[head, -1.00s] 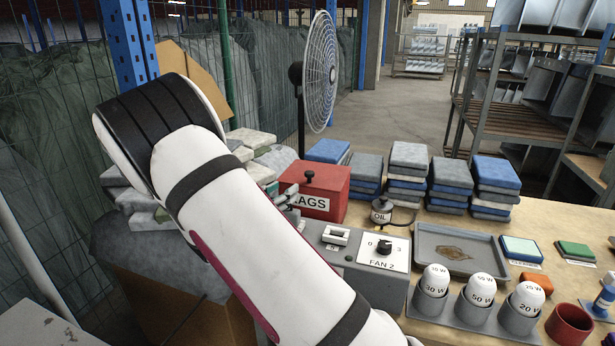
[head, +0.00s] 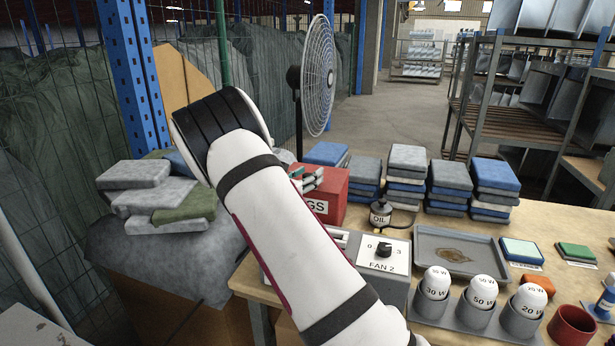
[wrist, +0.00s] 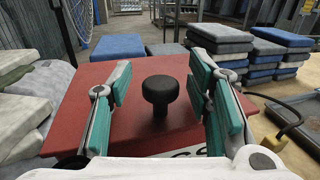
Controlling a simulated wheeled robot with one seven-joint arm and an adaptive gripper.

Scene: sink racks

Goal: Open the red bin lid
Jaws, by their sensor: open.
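The red bin (head: 331,196) stands on the workbench behind my arm, with part of its white label showing. Its red lid (wrist: 85,105) fills the middle of the wrist view and looks closed. A black knob (wrist: 160,93) stands up from the lid. My gripper (wrist: 160,100) is open, with one teal-padded finger on each side of the knob and a gap on both sides. In the head view my gripper (head: 307,178) is partly hidden by my arm, and the knob is hidden there.
Stacks of blue and grey cloths (head: 405,175) stand behind and right of the bin. A fan (head: 318,75) stands behind.

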